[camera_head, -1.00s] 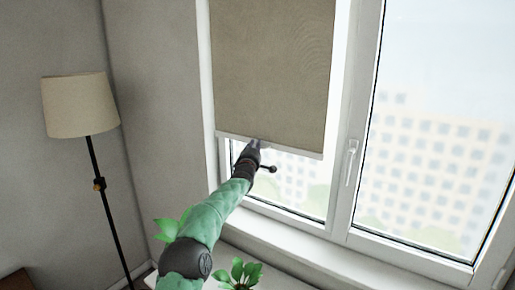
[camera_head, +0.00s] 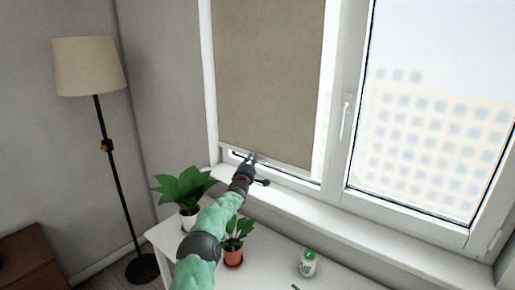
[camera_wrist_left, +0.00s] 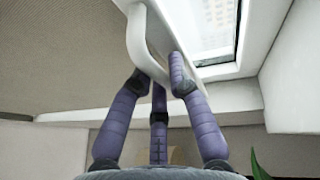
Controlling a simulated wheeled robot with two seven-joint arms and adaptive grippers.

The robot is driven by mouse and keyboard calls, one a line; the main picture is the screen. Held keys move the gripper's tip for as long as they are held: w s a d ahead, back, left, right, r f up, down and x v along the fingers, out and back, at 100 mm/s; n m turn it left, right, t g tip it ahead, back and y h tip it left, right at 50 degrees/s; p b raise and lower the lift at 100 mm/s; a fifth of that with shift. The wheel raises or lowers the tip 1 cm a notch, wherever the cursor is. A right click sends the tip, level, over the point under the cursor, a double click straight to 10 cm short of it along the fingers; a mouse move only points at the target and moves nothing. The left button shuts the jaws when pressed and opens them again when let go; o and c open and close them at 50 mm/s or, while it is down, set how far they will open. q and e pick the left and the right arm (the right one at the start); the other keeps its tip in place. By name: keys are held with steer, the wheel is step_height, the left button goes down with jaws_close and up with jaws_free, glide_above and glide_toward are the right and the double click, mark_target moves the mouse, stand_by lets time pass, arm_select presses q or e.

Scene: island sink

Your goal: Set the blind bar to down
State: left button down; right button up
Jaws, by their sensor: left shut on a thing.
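The beige roller blind (camera_head: 268,80) hangs over the left window pane, and its pale blind bar (camera_head: 290,168) is low, a little above the sill. My left gripper (camera_head: 249,159) is at the left part of the bar. In the left wrist view, its purple fingers (camera_wrist_left: 160,80) are shut on the white bar (camera_wrist_left: 176,45), where a curved white handle (camera_wrist_left: 140,40) sticks out. The fingertips partly hide where they meet it. My right gripper is out of view.
The window sill (camera_head: 300,205) lies just below. A white table (camera_head: 262,270) carries two potted plants, one in a white pot (camera_head: 189,218) and one in an orange pot (camera_head: 233,256), and a small green-white jar (camera_head: 307,263). A floor lamp (camera_head: 90,66) stands left.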

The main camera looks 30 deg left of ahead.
arm_select(q)
step_height(320, 180, down, 7)
steer(key=shift+r+b, duration=0.2)
steer(key=shift+b, duration=0.65)
steer(key=c, duration=1.1)
jaws_free()
steer(key=shift+r, duration=0.1)
steer(key=shift+c, duration=0.2)
steer(key=shift+s+d, duration=0.15)
steer(key=shift+s, duration=0.4)
steer(key=v, duration=1.1)
steer(key=shift+w, duration=0.1)
